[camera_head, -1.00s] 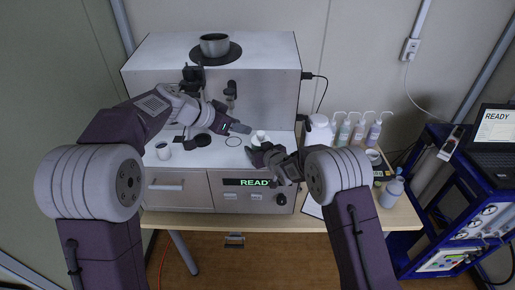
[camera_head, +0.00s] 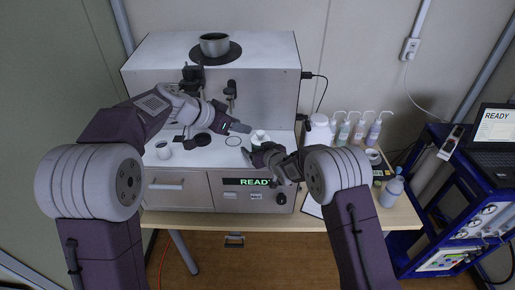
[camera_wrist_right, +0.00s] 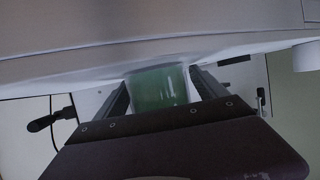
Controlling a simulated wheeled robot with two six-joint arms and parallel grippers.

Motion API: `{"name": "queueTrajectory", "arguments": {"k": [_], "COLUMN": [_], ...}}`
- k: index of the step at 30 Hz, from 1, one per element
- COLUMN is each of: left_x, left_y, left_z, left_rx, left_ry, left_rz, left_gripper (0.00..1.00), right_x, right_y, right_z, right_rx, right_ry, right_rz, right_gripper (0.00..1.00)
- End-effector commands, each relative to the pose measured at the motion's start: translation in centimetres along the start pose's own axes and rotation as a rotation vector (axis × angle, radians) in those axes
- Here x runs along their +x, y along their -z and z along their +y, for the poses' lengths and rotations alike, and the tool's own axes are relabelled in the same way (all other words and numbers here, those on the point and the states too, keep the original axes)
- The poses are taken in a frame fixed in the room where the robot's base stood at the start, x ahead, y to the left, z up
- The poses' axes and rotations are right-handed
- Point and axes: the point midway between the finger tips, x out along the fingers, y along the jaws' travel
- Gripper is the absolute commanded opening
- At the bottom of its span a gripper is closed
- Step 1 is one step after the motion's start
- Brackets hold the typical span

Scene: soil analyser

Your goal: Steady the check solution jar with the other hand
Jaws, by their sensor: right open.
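The check solution jar, a small white-topped jar (camera_head: 260,136), stands on the white deck of the analyser, just beyond my right gripper. In the right wrist view the jar (camera_wrist_right: 160,88) looks translucent green and sits between the two open fingers of my right gripper (camera_wrist_right: 160,95). Whether either finger touches it I cannot tell. My right gripper (camera_head: 254,152) also shows in the head view, low beside the jar. My left gripper (camera_head: 240,127) is over the deck, left of the jar, pointing right. Its finger opening is not clear.
A white cup (camera_head: 163,150) stands on the deck at left. Several pump bottles (camera_head: 357,130) stand on the table at right, with a grey-blue bottle (camera_head: 391,191) in front. A grey pot (camera_head: 214,44) sits on top of the analyser (camera_head: 265,75). A blue cart with a laptop is at far right.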

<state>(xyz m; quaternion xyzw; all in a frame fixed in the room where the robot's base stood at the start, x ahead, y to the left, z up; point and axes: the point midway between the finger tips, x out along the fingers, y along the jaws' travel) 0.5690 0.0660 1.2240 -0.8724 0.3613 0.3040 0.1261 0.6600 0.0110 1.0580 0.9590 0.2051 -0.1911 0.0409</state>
Motion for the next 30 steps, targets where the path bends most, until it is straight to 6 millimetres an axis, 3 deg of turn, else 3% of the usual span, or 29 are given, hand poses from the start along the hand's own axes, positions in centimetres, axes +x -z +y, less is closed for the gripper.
{"name": "queueTrajectory", "arguments": {"k": [5,12,18,22,30], "left_x": [0.0,0.0,0.0,0.0,0.0], "left_y": [0.0,0.0,0.0,0.0,0.0], "left_z": [0.0,0.0,0.0,0.0,0.0], "left_rx": [0.000,0.000,0.000,0.000,0.000], "left_ry": [0.000,0.000,0.000,0.000,0.000], "left_rz": [0.000,0.000,0.000,0.000,0.000], "left_gripper": [0.36,0.36,0.36,0.36,0.36], "right_x": [-1.1,-7.1,-10.9,-11.9,-12.1], "right_y": [0.1,0.1,0.1,0.0,0.0], "right_z": [0.0,0.1,0.1,0.0,0.1], "right_rx": [0.000,0.001,0.000,0.000,0.000], "right_ry": [-0.001,-0.001,-0.002,0.000,-0.001], "right_rz": [0.000,0.001,0.001,0.001,0.000], "right_gripper": [0.82,0.82,0.82,0.82,0.82]}}
